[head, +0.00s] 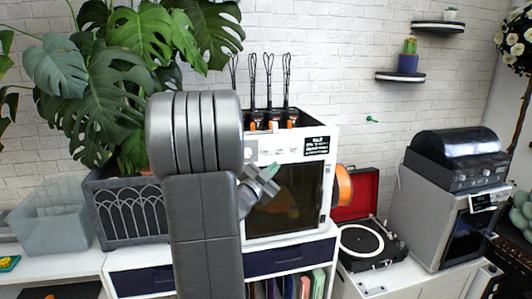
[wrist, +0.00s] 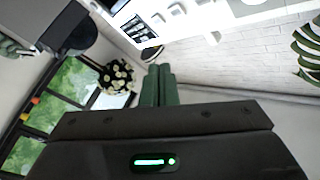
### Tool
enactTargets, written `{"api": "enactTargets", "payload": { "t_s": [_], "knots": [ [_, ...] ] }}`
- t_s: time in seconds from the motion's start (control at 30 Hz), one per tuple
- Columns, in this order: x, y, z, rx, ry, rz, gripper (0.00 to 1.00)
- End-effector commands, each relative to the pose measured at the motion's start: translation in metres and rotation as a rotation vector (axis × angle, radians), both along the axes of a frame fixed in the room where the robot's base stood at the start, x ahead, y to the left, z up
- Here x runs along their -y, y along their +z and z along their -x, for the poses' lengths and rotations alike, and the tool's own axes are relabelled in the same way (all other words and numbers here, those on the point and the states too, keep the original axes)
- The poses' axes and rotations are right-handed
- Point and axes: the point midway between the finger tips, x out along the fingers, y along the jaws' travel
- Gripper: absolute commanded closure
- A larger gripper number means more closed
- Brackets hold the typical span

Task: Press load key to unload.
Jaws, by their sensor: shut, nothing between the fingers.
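A white box-shaped machine (head: 325,180) with a dark front window stands on the white cabinet in the head view. Its upper front panel carries small pale keys (head: 265,152) and a black label with white marks (head: 317,146). My gripper (head: 272,170) is in front of this panel, just below the keys; I cannot tell whether it touches. In the wrist view my gripper (wrist: 159,72) has its green fingers together, with nothing between them. The panel (wrist: 145,15) shows tilted at the top of that view, beyond the fingertips. I cannot read which key is the load key.
A large leafy plant (head: 95,75) in a dark planter (head: 130,215) stands left of the machine. An orange spool (head: 343,186) is on its right side. A red-lidded record player (head: 365,240) and a grey machine (head: 425,210) stand further right.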

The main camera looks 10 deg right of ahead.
Motion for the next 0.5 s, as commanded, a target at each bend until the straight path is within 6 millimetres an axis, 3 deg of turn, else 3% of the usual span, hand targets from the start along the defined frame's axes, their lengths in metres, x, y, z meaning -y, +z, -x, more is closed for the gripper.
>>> {"api": "enactTargets", "payload": {
  "t_s": [0.17, 0.5],
  "knots": [
    [0.000, 0.001, -0.008, 0.000, 0.000, 0.000, 1.00],
    [-0.002, 0.002, -0.054, -0.001, 0.000, -0.001, 1.00]
  ]
}}
